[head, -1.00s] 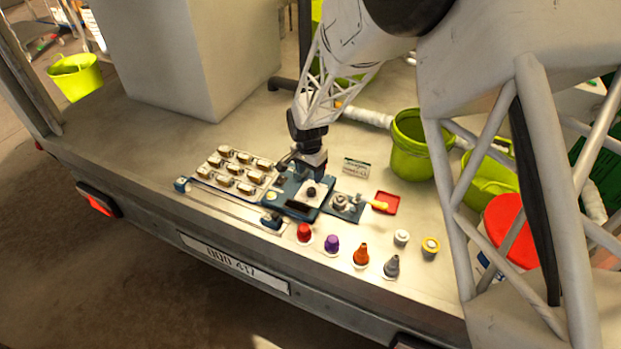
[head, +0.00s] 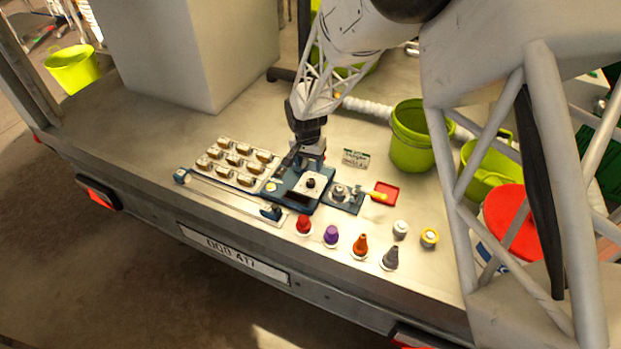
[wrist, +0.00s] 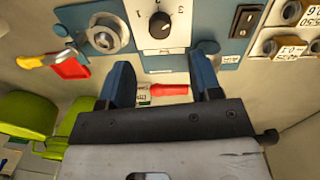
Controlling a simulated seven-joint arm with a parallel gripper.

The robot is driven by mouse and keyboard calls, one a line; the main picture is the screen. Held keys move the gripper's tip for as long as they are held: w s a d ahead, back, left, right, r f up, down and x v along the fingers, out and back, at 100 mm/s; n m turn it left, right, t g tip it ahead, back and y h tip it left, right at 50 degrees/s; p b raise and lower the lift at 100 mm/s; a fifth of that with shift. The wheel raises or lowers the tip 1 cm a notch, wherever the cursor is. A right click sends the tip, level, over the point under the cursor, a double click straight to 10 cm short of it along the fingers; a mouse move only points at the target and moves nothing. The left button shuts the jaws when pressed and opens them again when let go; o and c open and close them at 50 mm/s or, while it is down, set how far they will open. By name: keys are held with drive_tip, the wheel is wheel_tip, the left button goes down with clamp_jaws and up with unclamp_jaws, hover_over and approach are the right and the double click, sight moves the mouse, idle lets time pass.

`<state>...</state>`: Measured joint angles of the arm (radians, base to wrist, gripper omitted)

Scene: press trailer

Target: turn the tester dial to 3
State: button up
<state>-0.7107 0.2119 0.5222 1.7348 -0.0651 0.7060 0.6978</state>
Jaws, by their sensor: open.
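The tester dial is a black round knob (wrist: 160,25) on a white plate with number marks around it; a 1 and a 3 show on either side. I cannot read its pointer setting for sure. In the head view the dial (head: 311,183) sits on a blue base on the trailer bed. My gripper (wrist: 162,78) is open and empty. Its two blue fingers stand apart, short of the dial plate in the wrist picture, not touching the knob. In the head view my gripper (head: 310,158) is just behind the dial.
A metal fitting (wrist: 104,36) on a blue plate and a red tray (wrist: 72,67) with a yellow-handled piece lie beside the dial. A red-handled piece (wrist: 168,89) shows between my fingers. Several coloured cones, a lime bucket (head: 410,140) and a block tray (head: 240,163) stand nearby.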

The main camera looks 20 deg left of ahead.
sight(311, 181)
drive_tip(key=shift+f, duration=0.15)
drive_tip(key=shift+d+f, duration=0.2)
drive_tip(key=shift+f, duration=3.55)
drive_tip(key=c, duration=0.9)
